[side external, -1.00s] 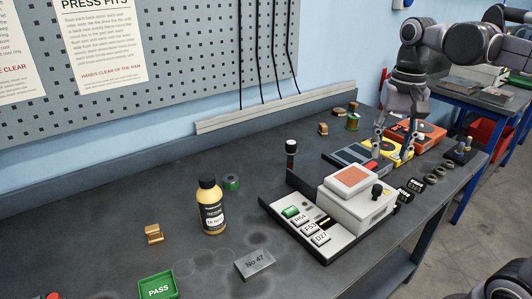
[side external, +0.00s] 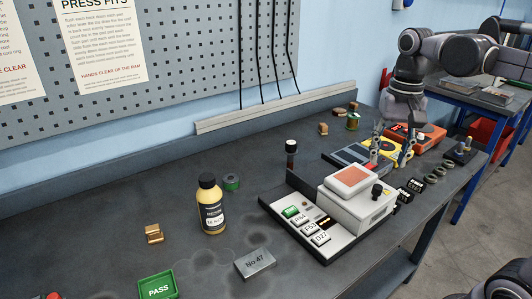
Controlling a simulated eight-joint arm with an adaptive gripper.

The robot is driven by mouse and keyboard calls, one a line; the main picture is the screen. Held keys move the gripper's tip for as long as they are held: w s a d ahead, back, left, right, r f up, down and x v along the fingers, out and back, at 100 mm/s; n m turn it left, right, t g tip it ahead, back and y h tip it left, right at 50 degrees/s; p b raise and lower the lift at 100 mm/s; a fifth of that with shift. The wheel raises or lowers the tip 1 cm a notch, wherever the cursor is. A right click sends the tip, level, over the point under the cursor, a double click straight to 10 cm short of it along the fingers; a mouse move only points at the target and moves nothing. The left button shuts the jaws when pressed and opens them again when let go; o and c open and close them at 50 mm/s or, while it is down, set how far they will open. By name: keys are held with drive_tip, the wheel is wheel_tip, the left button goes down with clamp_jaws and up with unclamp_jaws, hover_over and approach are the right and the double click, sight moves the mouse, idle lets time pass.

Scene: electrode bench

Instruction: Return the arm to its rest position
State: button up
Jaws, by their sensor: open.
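My gripper (side external: 389,146) is at the right end of the bench, below my wrist. Its two dark fingers are spread apart with nothing seen between them. The fingertips appear in front of or over a yellow-topped device (side external: 408,150) and beside a dark blue-grey device (side external: 347,157). Whether they touch either one cannot be told. My arm reaches in from the upper right.
An orange device (side external: 425,131) lies just right of the gripper. A white press unit (side external: 352,209) with an orange pad stands in front. A yellow bottle (side external: 211,206), a PASS tray (side external: 172,276) and a metal block (side external: 255,263) are farther left.

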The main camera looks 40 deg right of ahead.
sight(379, 187)
wheel_tip(379, 187, down, 8)
drive_tip(key=shift+f, duration=0.2)
drive_tip(key=shift+w, duration=0.15)
idle(0.4)
wheel_tip(379, 187, up, 12)
wheel_tip(379, 187, down, 12)
drive_tip(key=shift+f, duration=0.1)
drive_tip(key=w, duration=0.5)
drive_tip(key=shift+w, duration=1.25)
